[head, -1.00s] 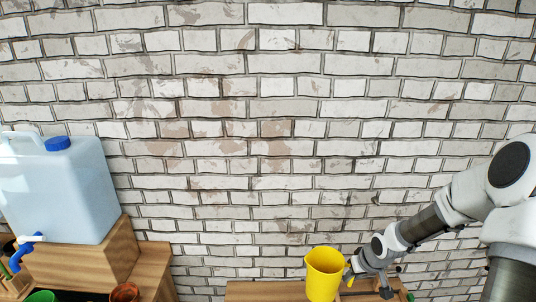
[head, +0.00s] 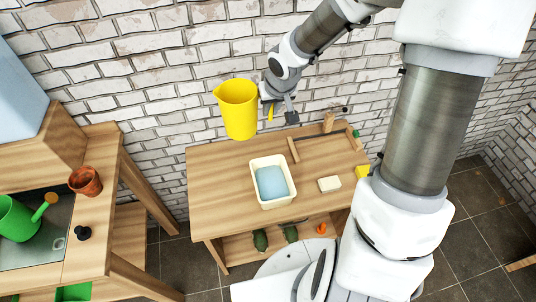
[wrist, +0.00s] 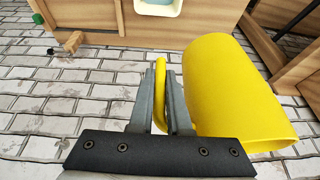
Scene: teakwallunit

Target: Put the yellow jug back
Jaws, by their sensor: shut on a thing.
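The yellow jug (head: 238,108) hangs in the air in front of the brick wall, above the back left part of the wooden table (head: 222,160). My gripper (head: 270,108) is to the right of the jug and shut on its handle. In the wrist view the jug's body (wrist: 232,90) lies to the right of the fingers, and its handle (wrist: 160,85) runs between the two fingers of my gripper (wrist: 162,92). The jug is close to upright in the head view.
A cream basin (head: 264,203) with blue inside stands on the table, with a pale block (head: 329,184) and a yellow block (head: 362,171) to its right. At the left, a wooden sink unit (head: 95,235) holds a green watering can (head: 18,218) and a terracotta pot (head: 85,181).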

